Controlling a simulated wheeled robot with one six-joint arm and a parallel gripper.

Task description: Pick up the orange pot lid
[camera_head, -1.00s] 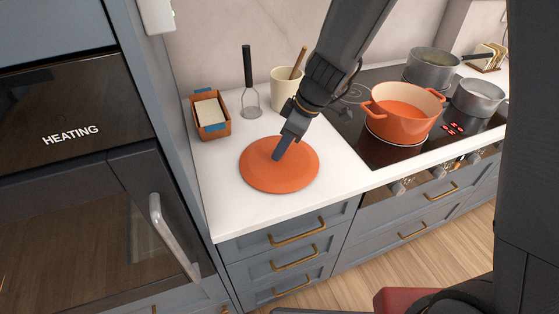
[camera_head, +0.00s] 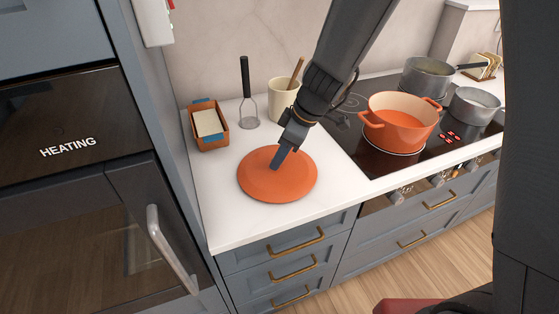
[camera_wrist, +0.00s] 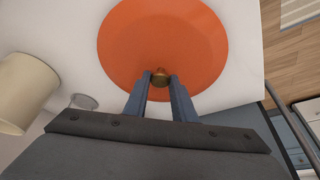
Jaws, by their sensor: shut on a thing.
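The orange pot lid (camera_head: 262,184) is a round disc on the white counter, left of the hob. It also fills the upper middle of the wrist view (camera_wrist: 165,40), with a small brass-coloured knob (camera_wrist: 160,78) at its centre. My gripper (camera_head: 277,164) reaches down to the lid's middle from the upper right. In the wrist view my gripper's two fingers (camera_wrist: 160,82) are on either side of the knob, shut on it. The lid looks flat; I cannot tell whether it touches the counter.
An orange pot (camera_head: 400,123) stands on the black hob (camera_head: 377,158), with grey pans (camera_head: 427,78) behind it. A butter dish (camera_head: 211,135), a masher (camera_head: 247,95) and a cream crock (camera_head: 284,97) stand behind the lid. The counter's front left (camera_head: 228,223) is clear.

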